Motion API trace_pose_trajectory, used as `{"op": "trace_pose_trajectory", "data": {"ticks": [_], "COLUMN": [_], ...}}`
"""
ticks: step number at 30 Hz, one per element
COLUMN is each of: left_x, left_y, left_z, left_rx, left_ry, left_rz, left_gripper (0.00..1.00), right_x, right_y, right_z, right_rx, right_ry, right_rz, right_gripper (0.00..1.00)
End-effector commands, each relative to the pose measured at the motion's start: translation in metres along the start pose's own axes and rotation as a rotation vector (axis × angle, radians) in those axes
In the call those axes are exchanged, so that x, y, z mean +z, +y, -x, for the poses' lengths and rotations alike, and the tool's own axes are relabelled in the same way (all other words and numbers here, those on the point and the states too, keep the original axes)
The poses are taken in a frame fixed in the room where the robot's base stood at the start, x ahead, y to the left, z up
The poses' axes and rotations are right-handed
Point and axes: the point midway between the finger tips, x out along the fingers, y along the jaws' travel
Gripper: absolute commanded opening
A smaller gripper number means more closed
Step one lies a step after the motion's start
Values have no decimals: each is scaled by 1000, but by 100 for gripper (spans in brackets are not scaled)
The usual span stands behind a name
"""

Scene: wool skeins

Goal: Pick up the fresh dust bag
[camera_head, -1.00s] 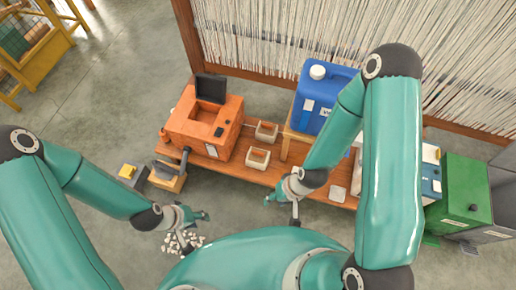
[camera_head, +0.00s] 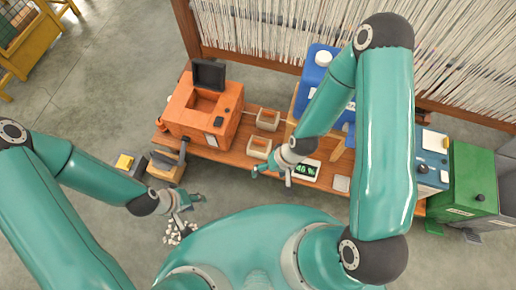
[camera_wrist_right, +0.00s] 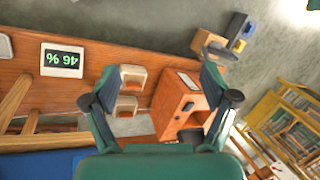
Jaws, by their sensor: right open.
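I cannot make out for certain which thing is the fresh dust bag. Two small open cream boxes, a back one (camera_head: 268,119) and a front one (camera_head: 259,147), stand on the wooden bench right of the orange machine (camera_head: 187,120). My right gripper (camera_head: 272,177) is open and empty, above the bench's front edge near the front box. In the right wrist view its fingers (camera_wrist_right: 158,75) are spread, with both cream boxes and the orange machine seen beyond and between them.
A display reading 46 % (camera_head: 306,170) lies on the bench (camera_head: 229,158). A green bin (camera_head: 472,180) is at the right. A wooden block with a dark tool (camera_head: 166,168) is left of the bench.

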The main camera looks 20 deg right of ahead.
Motion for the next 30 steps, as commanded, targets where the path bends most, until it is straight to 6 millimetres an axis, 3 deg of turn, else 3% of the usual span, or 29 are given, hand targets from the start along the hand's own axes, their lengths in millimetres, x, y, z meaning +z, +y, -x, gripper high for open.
{"op": "trace_pose_trajectory", "data": {"ticks": [1, 6, 12, 16, 21, 26, 30], "left_x": [0, 0, 0, -1, -1, -1, -1], "left_y": [-10, -32, -60, -75, -88, -93, -95], "left_z": [-26, -88, -165, -208, -245, -259, -263], "left_rx": [0, 0, 0, 0, 0, 0, 0], "left_ry": [-1, -1, -1, -1, -1, 0, 0], "left_rz": [0, 1, 1, 1, 1, 0, 0], "left_gripper": [40, 40, 40, 40, 40, 40, 40], "right_x": [-16, -72, -148, -192, -230, -246, -249], "right_y": [7, 15, 28, 38, 48, 53, 58], "right_z": [-27, -84, -132, -144, -141, -134, -141], "right_rx": [-2, 16, 106, 191, 286, 334, 348], "right_ry": [4, -15, -18, 10, 59, 90, 95], "right_rz": [-9, -59, -147, -222, -320, -378, -394], "right_gripper": [100, 100, 100, 100, 100, 100, 100]}}
